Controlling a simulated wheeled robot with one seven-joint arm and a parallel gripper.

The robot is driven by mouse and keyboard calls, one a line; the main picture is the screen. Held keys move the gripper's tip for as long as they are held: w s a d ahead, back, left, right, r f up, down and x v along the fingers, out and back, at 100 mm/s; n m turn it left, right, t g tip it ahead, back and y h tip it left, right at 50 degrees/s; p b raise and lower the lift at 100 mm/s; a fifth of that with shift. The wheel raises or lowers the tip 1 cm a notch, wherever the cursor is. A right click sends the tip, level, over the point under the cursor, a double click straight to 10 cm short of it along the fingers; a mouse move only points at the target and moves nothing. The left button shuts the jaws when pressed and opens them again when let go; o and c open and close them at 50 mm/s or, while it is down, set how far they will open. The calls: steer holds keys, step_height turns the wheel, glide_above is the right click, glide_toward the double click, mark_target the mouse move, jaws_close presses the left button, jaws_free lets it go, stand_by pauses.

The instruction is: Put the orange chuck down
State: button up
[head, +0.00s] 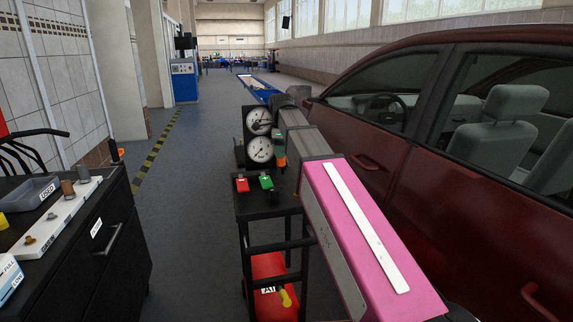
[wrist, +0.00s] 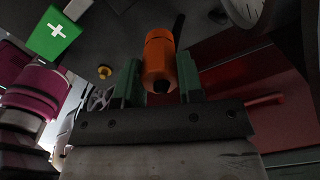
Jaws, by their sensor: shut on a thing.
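The orange chuck (wrist: 160,52) is a short cylinder with a dark hole in its near end. In the wrist view it sits between the two green fingers of my gripper (wrist: 158,80), which is shut on it. In the head view the chuck (head: 281,162) shows as a small orange piece below a green finger, beside the gauges and above the dark cart (head: 265,205). My arm hides part of that area. I cannot tell whether the chuck touches anything below it.
Two round white gauges (head: 260,135) stand close left of my gripper. A dark red car (head: 400,190) is close on the right. A black cabinet (head: 95,245) stands left, with open floor between.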

steer(key=shift+w+d+f, duration=0.15)
steer(key=shift+d+f, duration=0.2)
steer(key=shift+d, duration=0.2)
steer(key=shift+w+d+f, duration=0.15)
steer(key=shift+d+f, duration=0.2)
steer(key=shift+d, duration=0.2)
steer(key=shift+f, duration=2)
steer(key=o, duration=1.1)
steer(key=shift+r, duration=0.15)
step_height(320, 180, up, 12)
steer(key=shift+f, duration=0.1)
